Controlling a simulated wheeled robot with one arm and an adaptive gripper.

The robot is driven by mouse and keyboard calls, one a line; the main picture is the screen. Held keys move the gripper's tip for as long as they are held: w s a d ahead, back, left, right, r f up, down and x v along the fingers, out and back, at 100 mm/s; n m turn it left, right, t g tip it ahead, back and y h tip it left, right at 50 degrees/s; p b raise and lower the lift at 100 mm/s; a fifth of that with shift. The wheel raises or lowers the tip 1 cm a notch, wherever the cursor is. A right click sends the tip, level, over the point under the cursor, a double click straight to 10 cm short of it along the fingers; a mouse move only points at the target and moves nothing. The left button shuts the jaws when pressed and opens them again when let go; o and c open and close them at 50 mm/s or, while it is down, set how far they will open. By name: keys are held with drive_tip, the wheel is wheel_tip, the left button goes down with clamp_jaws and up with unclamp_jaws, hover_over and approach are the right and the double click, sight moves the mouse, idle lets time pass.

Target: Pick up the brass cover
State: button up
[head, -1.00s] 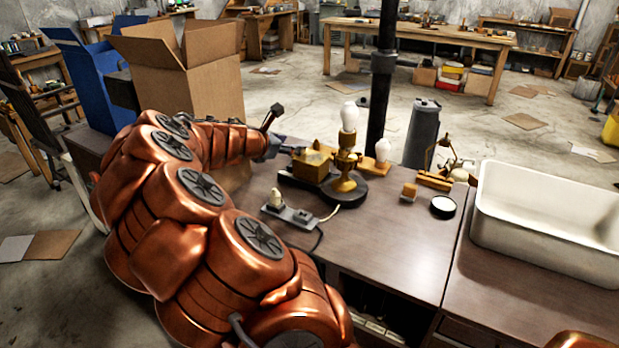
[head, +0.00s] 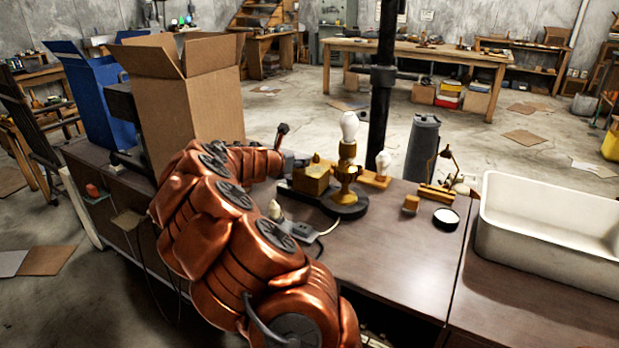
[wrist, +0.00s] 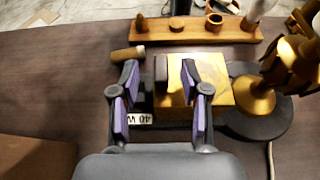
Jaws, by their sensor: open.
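The brass cover (head: 312,182) is a boxy yellow-gold piece on a dark base, left of the brass lamp stand (head: 347,190) in the head view. In the wrist view the cover (wrist: 222,92) lies ahead and to the right, partly behind my right finger. My gripper (wrist: 160,72) is open, with purple-padded fingers apart. A small brown upright piece and a dark part labelled "40 W" (wrist: 139,118) show between them. In the head view my gripper (head: 292,164) is at the cover's left side, partly hidden by my arm. I cannot tell whether it touches.
A wooden rack (wrist: 185,32) stands beyond the cover, and a wooden cylinder (wrist: 127,53) lies before it. A power strip (head: 297,228) with a cord lies nearer. A cardboard box (head: 190,110) stands behind left; a white tub (head: 545,245) is right.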

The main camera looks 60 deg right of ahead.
drive_tip(key=shift+x, duration=1.25)
drive_tip(key=shift+r, duration=0.1)
drive_tip(key=shift+c, duration=0.4)
clamp_jaws()
